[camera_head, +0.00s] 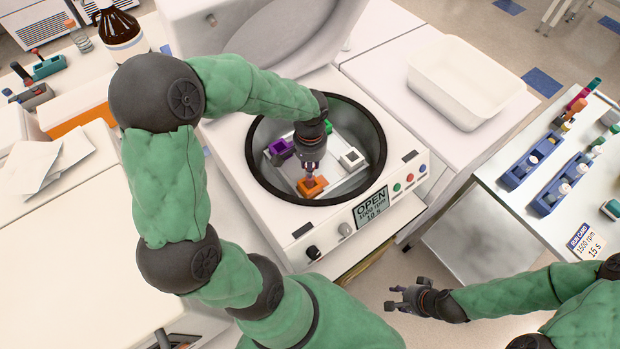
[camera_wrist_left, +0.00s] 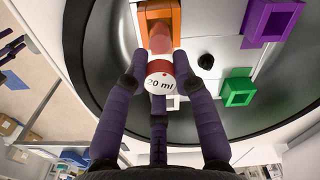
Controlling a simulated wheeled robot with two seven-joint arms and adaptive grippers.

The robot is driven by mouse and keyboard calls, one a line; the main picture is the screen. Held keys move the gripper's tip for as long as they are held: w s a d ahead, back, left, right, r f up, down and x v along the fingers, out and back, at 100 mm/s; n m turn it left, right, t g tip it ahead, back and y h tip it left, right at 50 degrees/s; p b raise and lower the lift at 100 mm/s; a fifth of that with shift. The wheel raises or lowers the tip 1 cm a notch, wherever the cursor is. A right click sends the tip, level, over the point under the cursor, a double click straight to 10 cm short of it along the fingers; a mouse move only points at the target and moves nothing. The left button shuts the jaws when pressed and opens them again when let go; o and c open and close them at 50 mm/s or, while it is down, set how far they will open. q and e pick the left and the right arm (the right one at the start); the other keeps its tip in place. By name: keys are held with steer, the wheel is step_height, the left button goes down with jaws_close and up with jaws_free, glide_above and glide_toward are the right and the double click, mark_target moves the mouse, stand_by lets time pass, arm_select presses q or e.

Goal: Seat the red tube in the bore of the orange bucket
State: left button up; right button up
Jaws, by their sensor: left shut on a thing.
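My left gripper (camera_head: 311,172) reaches down into the open centrifuge bowl and is shut on the red tube (camera_wrist_left: 160,70), which has a white end marked "20 ml". The orange bucket (camera_head: 312,187) sits at the near side of the rotor. In the left wrist view the tube's red rounded end points at the orange bucket (camera_wrist_left: 174,14) and overlaps its opening; I cannot tell how deep it is in the bore. My right gripper (camera_head: 405,297) is open and empty, out in front of the centrifuge at the lower right.
The rotor also carries a purple bucket (camera_head: 281,149), a white bucket (camera_head: 351,159) and a green bucket (camera_head: 328,127). The dark bowl rim (camera_head: 378,130) surrounds them. The centrifuge display (camera_head: 371,206) reads OPEN. A white tub (camera_head: 462,85) and a table with blue racks (camera_head: 532,160) stand right.

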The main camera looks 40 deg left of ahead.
arm_select(q)
steer(key=shift+f, duration=0.85)
step_height(320, 180, down, 4)
steer(key=shift+r+b, duration=0.15)
steer(key=shift+b, duration=0.5)
steer(key=shift+w+f, duration=0.1)
steer(key=shift+f, duration=0.2)
steer(key=shift+f, duration=0.1)
steer(key=o, duration=1)
